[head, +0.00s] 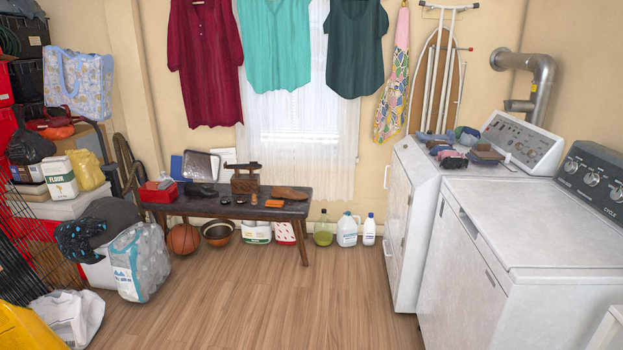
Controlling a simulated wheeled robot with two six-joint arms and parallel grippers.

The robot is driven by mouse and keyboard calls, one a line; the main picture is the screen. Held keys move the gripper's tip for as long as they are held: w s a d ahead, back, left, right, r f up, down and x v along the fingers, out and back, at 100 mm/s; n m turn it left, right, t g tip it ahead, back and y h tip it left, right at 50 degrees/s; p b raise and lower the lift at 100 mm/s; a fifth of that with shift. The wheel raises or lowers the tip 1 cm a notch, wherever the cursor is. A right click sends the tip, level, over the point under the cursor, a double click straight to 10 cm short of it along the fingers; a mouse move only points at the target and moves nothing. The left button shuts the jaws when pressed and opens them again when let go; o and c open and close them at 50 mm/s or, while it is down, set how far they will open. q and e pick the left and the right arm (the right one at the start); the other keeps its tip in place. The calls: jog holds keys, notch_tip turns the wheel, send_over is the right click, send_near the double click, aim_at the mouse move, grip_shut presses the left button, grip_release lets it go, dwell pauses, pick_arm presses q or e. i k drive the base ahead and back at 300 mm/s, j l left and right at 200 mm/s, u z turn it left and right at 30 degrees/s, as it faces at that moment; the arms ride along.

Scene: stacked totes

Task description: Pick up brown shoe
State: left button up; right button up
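A brown shoe (289,193) lies on top of a dark wooden bench (225,208) against the back wall, towards the bench's right end. An orange-brown block (274,203) lies just in front of it, and a wooden box with a raised top (245,181) stands to its left. A dark shoe (201,189) lies further left on the same bench. Neither of my grippers shows in the head view, and nothing is seen touching the brown shoe.
The wooden floor (270,300) before the bench is clear. Bags and totes crowd the left side. White washing machines (525,215) stand on the right. A basketball (183,239), a bowl and several bottles sit under or beside the bench.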

aim_at(289, 193)
jog(key=i+j, duration=0.1)
jog(key=i, duration=3.2)
jog(key=l+z, duration=0.05)
jog(key=l, duration=0.05)
